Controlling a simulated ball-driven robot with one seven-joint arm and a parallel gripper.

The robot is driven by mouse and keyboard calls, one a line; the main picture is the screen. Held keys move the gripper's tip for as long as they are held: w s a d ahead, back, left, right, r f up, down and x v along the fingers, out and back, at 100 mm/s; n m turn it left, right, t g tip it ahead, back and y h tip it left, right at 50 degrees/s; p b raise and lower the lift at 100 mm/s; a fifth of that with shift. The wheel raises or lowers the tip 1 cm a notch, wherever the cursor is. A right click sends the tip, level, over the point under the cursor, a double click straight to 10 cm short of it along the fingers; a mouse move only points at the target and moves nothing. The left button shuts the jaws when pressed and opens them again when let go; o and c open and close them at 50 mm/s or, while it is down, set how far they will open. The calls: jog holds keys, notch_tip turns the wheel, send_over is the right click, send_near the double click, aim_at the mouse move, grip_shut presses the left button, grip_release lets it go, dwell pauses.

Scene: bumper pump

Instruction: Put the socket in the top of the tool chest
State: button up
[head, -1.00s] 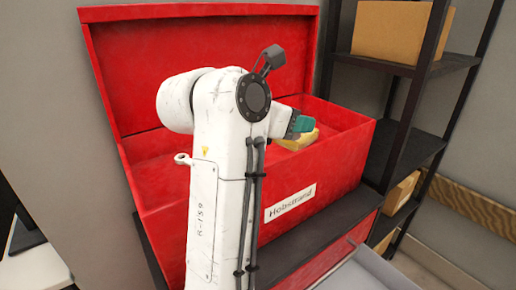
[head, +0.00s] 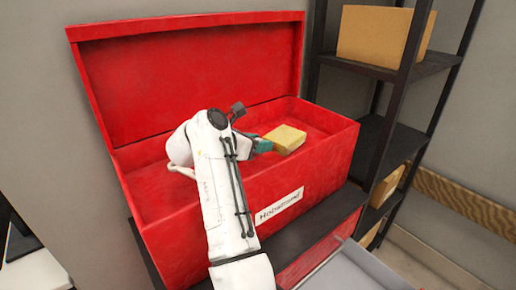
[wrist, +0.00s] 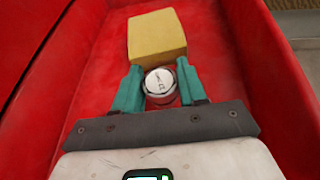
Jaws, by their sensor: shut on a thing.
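The red tool chest (head: 315,155) stands with its lid (head: 190,75) up, and its top compartment is open. My gripper (head: 264,145) is inside the top compartment, left of a yellow block. In the wrist view my teal-fingered gripper (wrist: 160,74) is shut on the socket (wrist: 160,84), a short silver cylinder with a pale round end. The socket is between the two fingers, over the red chest floor. I cannot tell whether it touches the floor. In the head view the socket is hidden by the gripper.
The yellow block (head: 289,138) lies in the compartment, just beyond the fingertips in the wrist view (wrist: 156,36). Red walls surround the gripper. A dark shelf rack (head: 385,140) with cardboard boxes (head: 385,33) stands at right. A grey open drawer (head: 355,270) juts out below the chest.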

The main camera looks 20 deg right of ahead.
jog(key=shift+f+p, duration=0.5)
jog(key=shift+f, duration=0.75)
jog(key=shift+f+b, duration=0.2)
jog(key=shift+b, duration=0.1)
jog(key=o, duration=1.1)
jog(key=shift+o, duration=0.2)
jog(key=shift+r, duration=0.2)
jog(key=b+v, duration=0.3)
jog(key=v, duration=0.8)
jog(key=shift+s+a+r, duration=0.2)
jog(key=shift+a+r, duration=0.1)
jog(key=shift+a, duration=0.1)
